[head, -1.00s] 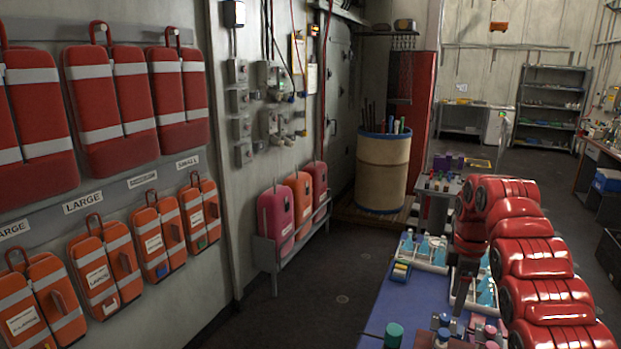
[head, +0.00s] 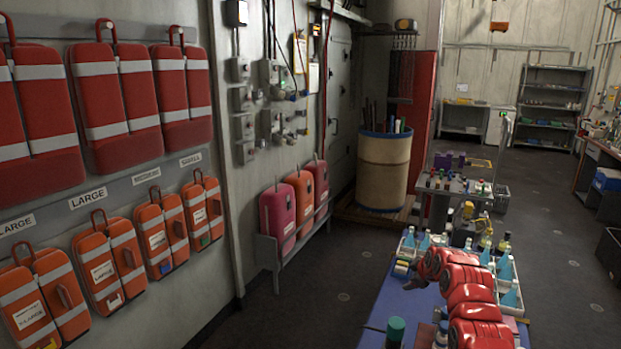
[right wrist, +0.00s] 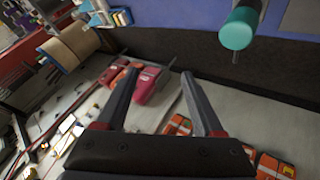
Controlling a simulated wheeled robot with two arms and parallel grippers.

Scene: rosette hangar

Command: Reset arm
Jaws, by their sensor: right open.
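My red right arm (head: 468,293) rises from the bottom right of the head view, over the blue table, and bends to the left at its top. In the right wrist view my right gripper (right wrist: 160,70) shows two dark fingers spread apart with nothing between them. Beyond them is the wall side with red and orange cases. In the head view the gripper itself is too small and dark to make out clearly. My left gripper is in neither view.
The blue table (head: 378,301) holds a teal-capped bottle (head: 395,331) and trays with blue cones (head: 507,270). Orange cases (head: 109,262) hang on the left wall. Pink and orange cases stand in a low rack (head: 268,254). A barrel (head: 384,170) stands behind. Floor between is clear.

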